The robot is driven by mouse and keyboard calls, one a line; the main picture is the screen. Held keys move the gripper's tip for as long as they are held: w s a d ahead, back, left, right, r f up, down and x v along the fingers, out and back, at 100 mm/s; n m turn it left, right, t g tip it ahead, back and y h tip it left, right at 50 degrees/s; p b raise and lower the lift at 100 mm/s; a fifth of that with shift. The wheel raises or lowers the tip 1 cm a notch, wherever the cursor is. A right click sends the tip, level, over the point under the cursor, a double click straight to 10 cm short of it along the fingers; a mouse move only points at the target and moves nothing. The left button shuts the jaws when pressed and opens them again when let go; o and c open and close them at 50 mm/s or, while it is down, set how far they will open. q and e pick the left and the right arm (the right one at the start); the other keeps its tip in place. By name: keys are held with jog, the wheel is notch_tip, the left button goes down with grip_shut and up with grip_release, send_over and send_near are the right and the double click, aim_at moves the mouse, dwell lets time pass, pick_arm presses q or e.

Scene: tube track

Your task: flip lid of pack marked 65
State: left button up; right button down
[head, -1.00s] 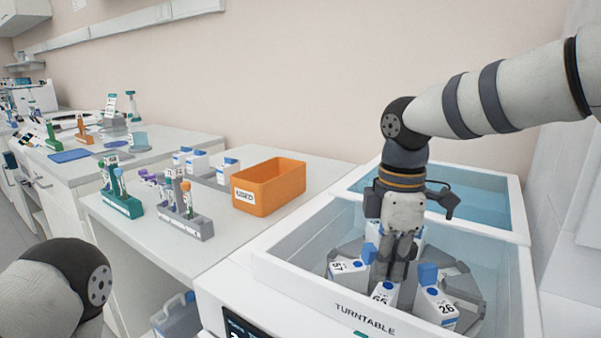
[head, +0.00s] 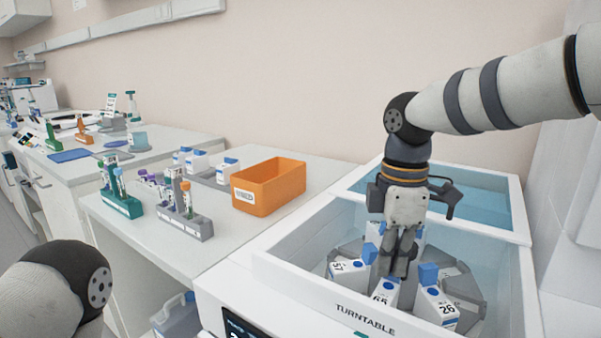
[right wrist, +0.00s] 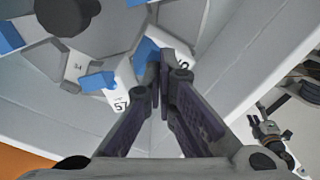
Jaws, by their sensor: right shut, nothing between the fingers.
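The pack marked 65 (head: 381,299) is a white box with a dark number, in the turntable well between two similar packs. Its number is small and blurred. A blue spot (head: 390,283) shows on its top. My right gripper (head: 399,272) is shut and empty, pointing down just behind this pack's top. In the right wrist view, the gripper tips (right wrist: 161,88) are close to a blue lid piece (right wrist: 146,52) on a white pack. The fingers partly hide it, and I cannot tell whether they touch it. My left gripper is out of view.
Pack 57 (head: 346,269) stands left and pack 26 (head: 439,308) right, each with a raised blue flap. The turntable housing's white rim (head: 300,285) surrounds them. An orange bin (head: 268,190) and tube racks (head: 185,222) stand on the bench to the left.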

jog(key=shift+w, duration=0.1)
jog(key=shift+r, duration=0.1)
jog(key=shift+s+a+r, duration=0.2)
jog(key=shift+s+r, duration=0.15)
jog(key=shift+r, duration=0.15)
jog(key=shift+s+f, duration=0.1)
jog(key=shift+s+a+f, duration=0.25)
jog(key=shift+s+a, duration=0.35)
jog(key=shift+s, duration=0.2)
jog(key=shift+f, duration=0.1)
dwell(0.4)
